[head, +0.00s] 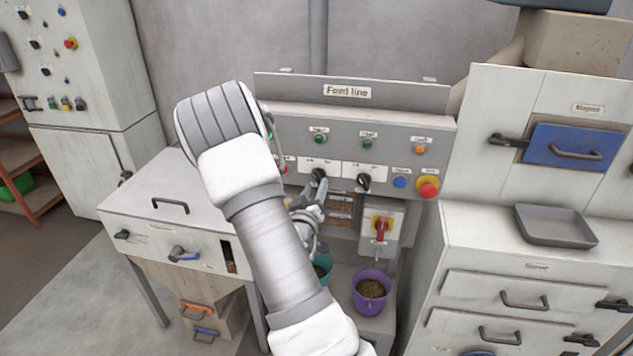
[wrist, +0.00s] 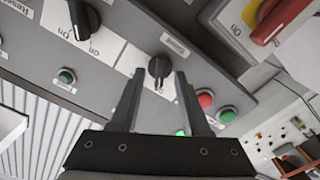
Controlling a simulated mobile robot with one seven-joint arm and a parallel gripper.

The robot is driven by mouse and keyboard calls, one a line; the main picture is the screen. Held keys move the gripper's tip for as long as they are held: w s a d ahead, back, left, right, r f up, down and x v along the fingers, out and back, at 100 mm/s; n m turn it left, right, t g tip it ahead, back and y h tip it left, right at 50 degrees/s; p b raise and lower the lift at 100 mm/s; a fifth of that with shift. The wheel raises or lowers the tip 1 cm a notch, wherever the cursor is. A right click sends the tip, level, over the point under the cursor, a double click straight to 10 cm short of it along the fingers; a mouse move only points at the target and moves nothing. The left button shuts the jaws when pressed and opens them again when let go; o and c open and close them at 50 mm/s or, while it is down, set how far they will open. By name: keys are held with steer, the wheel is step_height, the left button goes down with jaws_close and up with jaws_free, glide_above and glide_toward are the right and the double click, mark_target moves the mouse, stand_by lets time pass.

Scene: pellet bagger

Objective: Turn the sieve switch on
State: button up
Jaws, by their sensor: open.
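The control panel (head: 390,135), headed "Feed line", carries two black rotary switches on white plates. The left rotary switch (head: 319,174) is just above my gripper (head: 314,200); the right rotary switch (head: 363,181) is apart from it. In the wrist view, the left switch (wrist: 159,67) lies between the fingertips of my gripper (wrist: 160,77), which is open around it. I cannot tell whether the fingers touch the knob. The other switch (wrist: 83,18) is at upper left there. The small name labels are too blurred to tell which switch is the sieve's.
A red emergency button (head: 428,188) and a blue button (head: 400,182) sit right of the switches. A red-handled isolator (head: 381,228) and a purple bucket (head: 371,292) are below. In the wrist view, red (wrist: 205,98) and green (wrist: 227,115) buttons lie close to the right finger.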

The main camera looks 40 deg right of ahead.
steer(key=shift+x, duration=1.05)
jaws_close()
